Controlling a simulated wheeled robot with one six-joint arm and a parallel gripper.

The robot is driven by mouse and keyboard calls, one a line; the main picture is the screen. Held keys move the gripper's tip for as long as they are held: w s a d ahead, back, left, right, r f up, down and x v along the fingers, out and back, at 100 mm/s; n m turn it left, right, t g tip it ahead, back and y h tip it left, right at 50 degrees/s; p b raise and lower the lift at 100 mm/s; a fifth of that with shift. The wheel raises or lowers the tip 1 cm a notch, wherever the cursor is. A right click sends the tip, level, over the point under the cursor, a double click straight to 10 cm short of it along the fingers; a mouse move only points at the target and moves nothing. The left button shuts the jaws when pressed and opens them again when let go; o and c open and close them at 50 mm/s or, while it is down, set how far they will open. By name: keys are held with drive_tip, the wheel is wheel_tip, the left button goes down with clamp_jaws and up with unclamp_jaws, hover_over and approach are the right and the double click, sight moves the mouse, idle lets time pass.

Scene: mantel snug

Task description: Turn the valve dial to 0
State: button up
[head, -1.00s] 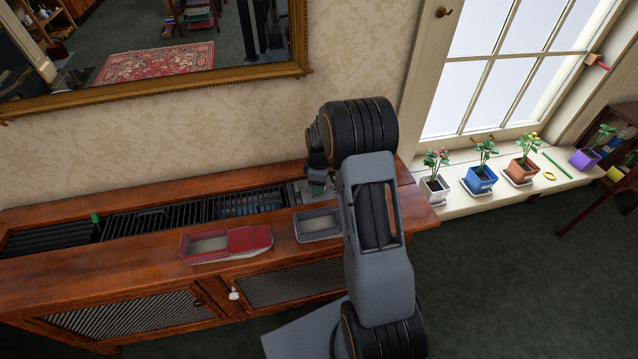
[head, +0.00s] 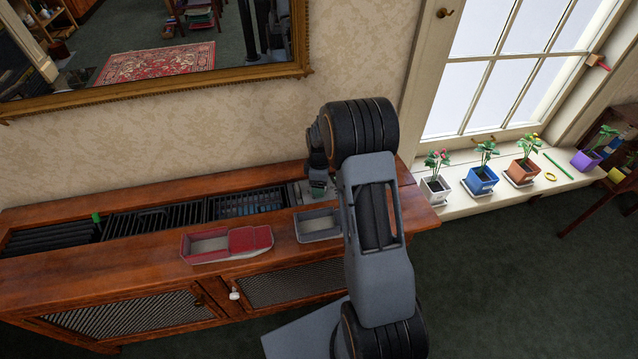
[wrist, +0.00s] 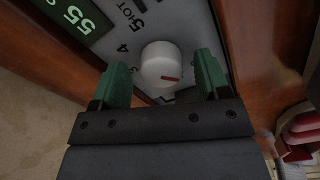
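The valve dial (wrist: 160,65) is a round white knob with a short red mark, on a grey panel (wrist: 190,25) in the wrist view. The mark is on the knob's lower right. The printed 4, 5 and "HOT" show to its upper left; I see no 0. A green display (wrist: 70,15) reads 55. My gripper (wrist: 162,72) is open, with one green finger on each side of the knob and visible gaps between. I cannot tell its height over the knob. In the head view my gripper (head: 318,189) is at the cabinet's right end, and the dial is hidden.
The panel is set into a wooden cabinet (head: 120,270) with dark grilles (head: 155,219). A red and grey tray (head: 225,243) and a grey tray (head: 318,225) are on the cabinet top. Potted plants (head: 482,178) stand on the windowsill to the right. A framed mirror (head: 160,89) hangs above.

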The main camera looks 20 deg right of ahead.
wheel_tip(320, 180, up, 14)
drive_tip(key=p, duration=0.1)
idle(0.6)
drive_tip(key=shift+f, duration=0.1)
idle(0.4)
drive_tip(key=s+a+r+m+t+p, duration=0.1)
drive_tip(key=s+a+r+m+p, duration=0.4)
drive_tip(key=s+r, duration=0.3)
drive_tip(key=s+a+r+m+t+p, duration=0.2)
drive_tip(key=s+a+r+m+p, duration=0.3)
drive_tip(key=s, duration=0.9)
wheel_tip(320, 180, up, 4)
drive_tip(key=shift+s+a+f+m+t, duration=0.2)
drive_tip(key=shift+a+m+t, duration=0.1)
drive_tip(key=shift+a+m, duration=0.3)
drive_tip(key=shift+d, duration=0.1)
